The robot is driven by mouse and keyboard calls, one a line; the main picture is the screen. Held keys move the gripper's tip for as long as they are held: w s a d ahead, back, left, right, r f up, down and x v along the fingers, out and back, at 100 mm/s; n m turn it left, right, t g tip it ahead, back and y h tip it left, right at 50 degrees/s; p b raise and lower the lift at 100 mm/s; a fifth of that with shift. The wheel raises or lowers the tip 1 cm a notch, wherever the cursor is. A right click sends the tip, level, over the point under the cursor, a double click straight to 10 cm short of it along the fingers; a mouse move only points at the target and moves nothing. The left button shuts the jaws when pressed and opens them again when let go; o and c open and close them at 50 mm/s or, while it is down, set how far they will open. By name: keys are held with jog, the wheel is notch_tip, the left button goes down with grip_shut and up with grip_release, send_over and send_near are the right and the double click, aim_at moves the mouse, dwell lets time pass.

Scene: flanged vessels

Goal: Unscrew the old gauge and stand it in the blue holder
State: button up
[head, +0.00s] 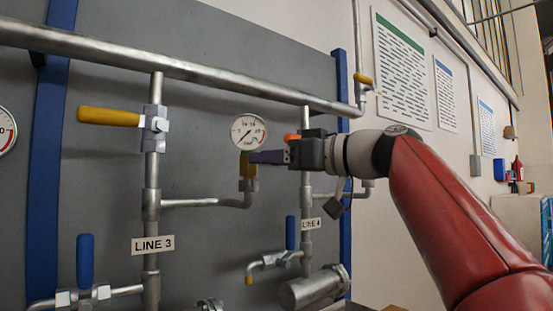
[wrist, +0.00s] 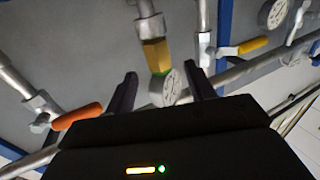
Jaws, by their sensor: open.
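The gauge (head: 248,132) has a round white dial and sits upright on a brass fitting (head: 248,164) at the end of the LINE 3 side pipe. My gripper (head: 254,157) reaches in from the right at the height of the gauge's lower edge. In the wrist view my gripper (wrist: 160,70) is open, one dark finger on each side of the gauge, with gaps visible. I cannot make out a blue holder.
A yellow-handled valve (head: 112,117) stands on the LINE 3 pipe to the left. An orange valve handle (wrist: 78,117) is close to my left finger in the wrist view. The LINE 4 pipe (head: 306,215) runs down near my gripper. Another gauge (head: 5,131) shows at the left edge.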

aim_at(242, 158)
jog(key=p+x, duration=0.2)
jog(key=x, duration=0.4)
jog(key=shift+r, duration=0.15)
jog(key=shift+w+a+p, duration=0.4)
jog(key=shift+w+a, duration=0.05)
jog(key=shift+a, duration=0.05)
grip_shut()
